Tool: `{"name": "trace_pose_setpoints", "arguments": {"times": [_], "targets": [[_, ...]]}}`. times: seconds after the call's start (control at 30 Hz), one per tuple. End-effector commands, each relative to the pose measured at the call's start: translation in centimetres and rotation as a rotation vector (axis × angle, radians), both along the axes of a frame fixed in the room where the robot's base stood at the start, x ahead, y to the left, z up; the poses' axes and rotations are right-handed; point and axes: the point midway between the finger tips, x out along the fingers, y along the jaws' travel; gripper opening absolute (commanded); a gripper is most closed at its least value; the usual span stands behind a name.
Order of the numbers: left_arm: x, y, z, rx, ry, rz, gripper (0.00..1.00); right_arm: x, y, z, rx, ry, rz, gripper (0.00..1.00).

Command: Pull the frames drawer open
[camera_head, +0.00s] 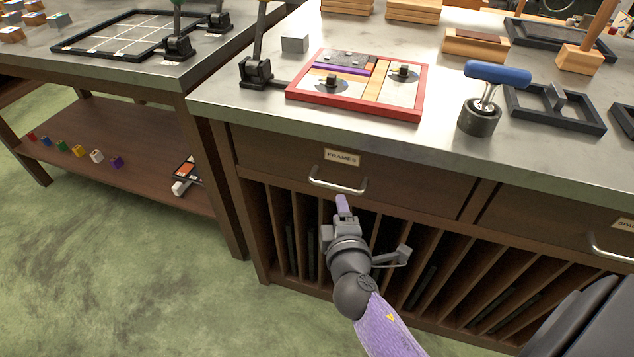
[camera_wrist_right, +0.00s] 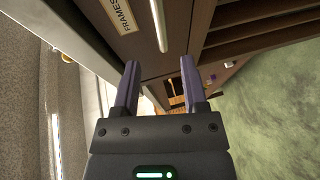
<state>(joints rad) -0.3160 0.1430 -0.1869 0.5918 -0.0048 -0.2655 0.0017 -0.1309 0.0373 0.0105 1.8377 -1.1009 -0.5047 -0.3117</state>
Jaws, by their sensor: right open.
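The frames drawer (camera_head: 270,155) is a dark wood front under the grey worktop, shut flush in the bench. It carries a "FRAMES" label (camera_head: 341,157) and a silver bar handle (camera_head: 338,183). My right gripper (camera_head: 342,200) is just below the handle in the head view, with purple fingertips. In the right wrist view its two fingers (camera_wrist_right: 159,70) are apart with nothing between them. Contact with the handle is not visible. My left gripper is not in view.
Below the drawer are upright slots (camera_head: 400,255) with wood dividers. A second drawer handle (camera_head: 607,247) is at the right. On the worktop stand a red-framed tray (camera_head: 423,105) and a blue-handled tool (camera_head: 497,73). Green floor (camera_head: 120,250) lies open at the left.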

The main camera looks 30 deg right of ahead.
Motion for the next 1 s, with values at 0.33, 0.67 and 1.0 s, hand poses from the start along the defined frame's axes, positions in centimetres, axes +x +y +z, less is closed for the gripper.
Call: {"name": "trace_pose_setpoints", "arguments": {"times": [0.33, 0.67, 1.0], "targets": [[-0.6, 0.1, -2.2, 0.004, 0.025, 0.002, 0.59, 6.6, -3.3, -1.8, 0.0, 0.001, 0.0, 0.55], [-0.3, 0.2, -2.4, 0.006, 0.02, 0.002, 0.59, 7.8, -3.9, -1.8, 0.002, 0.001, 0.0, 0.55], [-0.4, 0.3, -2.4, 0.006, 0.019, 0.001, 0.59, 7.8, -3.9, -1.8, 0.002, 0.002, 0.0, 0.0]]}}
